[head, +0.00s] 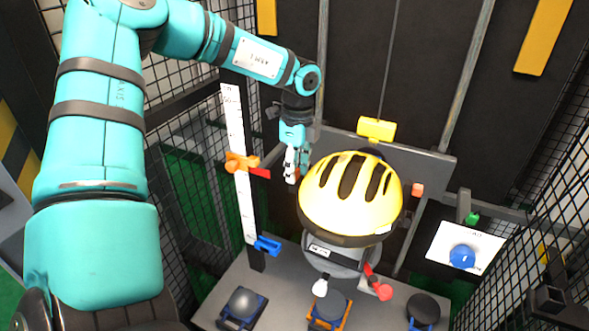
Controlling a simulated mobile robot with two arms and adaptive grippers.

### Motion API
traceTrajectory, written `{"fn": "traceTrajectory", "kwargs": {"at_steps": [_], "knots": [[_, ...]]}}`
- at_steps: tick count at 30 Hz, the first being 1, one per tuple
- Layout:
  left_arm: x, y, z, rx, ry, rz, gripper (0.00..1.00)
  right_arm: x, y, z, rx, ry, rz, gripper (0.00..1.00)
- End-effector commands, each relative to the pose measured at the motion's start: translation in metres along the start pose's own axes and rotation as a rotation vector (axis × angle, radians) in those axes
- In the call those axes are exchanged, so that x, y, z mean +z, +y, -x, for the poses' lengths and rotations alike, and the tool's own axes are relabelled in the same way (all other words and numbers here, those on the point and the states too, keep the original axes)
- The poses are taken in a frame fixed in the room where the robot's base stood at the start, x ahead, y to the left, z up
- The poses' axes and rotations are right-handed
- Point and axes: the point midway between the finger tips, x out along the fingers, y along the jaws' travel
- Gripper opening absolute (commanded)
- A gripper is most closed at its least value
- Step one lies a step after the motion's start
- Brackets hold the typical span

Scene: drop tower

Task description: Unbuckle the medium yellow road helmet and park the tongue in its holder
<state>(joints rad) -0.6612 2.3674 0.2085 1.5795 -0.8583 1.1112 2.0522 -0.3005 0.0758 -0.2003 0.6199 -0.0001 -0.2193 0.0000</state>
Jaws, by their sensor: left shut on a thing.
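The yellow road helmet (350,193), with dark vents and a dark rim, sits on a grey headform (338,262) in the middle of the head view. My left gripper (294,170) is at the helmet's upper left side, pointing down. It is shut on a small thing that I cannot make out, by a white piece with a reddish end. A red strap-like piece with a round pink end (384,292) hangs at the headform's lower right. The buckle, its tongue and the tongue holder cannot be told apart here. My right gripper is not in view.
A white ruler post (234,150) with orange (240,163) and blue (267,245) sliders stands left of the helmet. A yellow block (376,129) hangs on the cable behind it. Anvils stand on the grey base below. Mesh walls enclose both sides. A blue button (462,256) is at right.

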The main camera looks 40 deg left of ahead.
Motion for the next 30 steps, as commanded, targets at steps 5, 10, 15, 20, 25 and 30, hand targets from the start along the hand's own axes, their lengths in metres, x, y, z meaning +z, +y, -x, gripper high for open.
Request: {"fn": "traceTrajectory", "kwargs": {"at_steps": [5, 10, 15, 20, 25, 30], "knots": [[0.000, -0.001, 0.008, -0.003, -0.001, -0.001, 0.11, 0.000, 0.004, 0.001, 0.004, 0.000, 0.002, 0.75], [0.000, 0.000, 0.015, -0.002, -0.001, -0.001, 0.11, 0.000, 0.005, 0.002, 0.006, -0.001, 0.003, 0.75], [0.000, 0.000, 0.022, -0.001, -0.001, -0.001, 0.11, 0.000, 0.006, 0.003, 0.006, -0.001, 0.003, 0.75], [0.000, 0.000, 0.028, -0.002, -0.002, 0.000, 0.11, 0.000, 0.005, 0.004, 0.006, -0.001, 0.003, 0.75], [0.000, 0.000, 0.032, -0.001, -0.001, 0.000, 0.11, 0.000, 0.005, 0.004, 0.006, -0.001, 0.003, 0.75], [0.008, 0.005, 0.026, -0.002, -0.001, 0.001, 0.11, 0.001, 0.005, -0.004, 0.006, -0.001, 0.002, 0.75]]}}
